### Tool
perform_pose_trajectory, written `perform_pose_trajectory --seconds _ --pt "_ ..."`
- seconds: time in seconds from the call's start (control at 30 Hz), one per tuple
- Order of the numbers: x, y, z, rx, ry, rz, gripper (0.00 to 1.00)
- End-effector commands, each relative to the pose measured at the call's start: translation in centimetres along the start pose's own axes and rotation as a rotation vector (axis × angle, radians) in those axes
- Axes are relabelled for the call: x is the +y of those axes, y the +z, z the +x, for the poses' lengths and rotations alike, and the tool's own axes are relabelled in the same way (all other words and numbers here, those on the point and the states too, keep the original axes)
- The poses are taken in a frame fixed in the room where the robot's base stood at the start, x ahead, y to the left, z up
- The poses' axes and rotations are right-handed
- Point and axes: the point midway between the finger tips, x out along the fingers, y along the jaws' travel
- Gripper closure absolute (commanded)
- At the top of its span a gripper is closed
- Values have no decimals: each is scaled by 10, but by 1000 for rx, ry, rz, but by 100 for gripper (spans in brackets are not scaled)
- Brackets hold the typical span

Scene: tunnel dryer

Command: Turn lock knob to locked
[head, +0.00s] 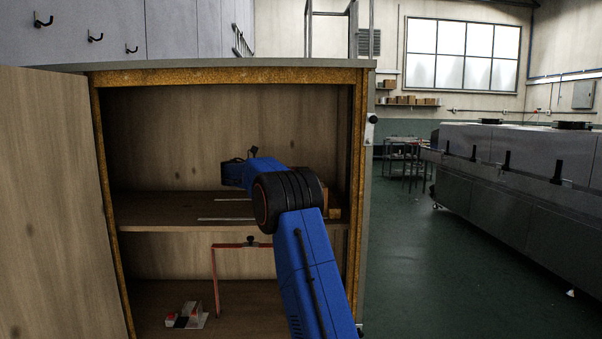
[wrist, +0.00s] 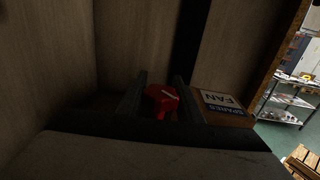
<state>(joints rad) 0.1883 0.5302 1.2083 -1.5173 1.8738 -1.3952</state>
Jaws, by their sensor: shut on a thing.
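Parts of the knob's sides are hidden by the fingers, and I cannot see any lock markings. In the head view my blue arm reaches into the upper compartment of an open wooden cabinet (head: 364,200). The knob and the fingertips cannot be made out there.
The open cabinet door (head: 45,200) is at left. Below the shelf (head: 160,212) are a red bent bar (head: 215,280) and a small red-and-white thing (head: 187,316).

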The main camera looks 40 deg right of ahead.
Motion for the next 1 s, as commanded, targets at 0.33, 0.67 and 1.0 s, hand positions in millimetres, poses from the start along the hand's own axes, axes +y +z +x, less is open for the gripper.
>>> perform_pose_trajectory --seconds 0.33,0.67,1.0 --pt "-4 0 0 0 -103 0 90" --pt "-4 0 0 0 -111 0 90" --pt "-4 0 0 0 -110 0 49"
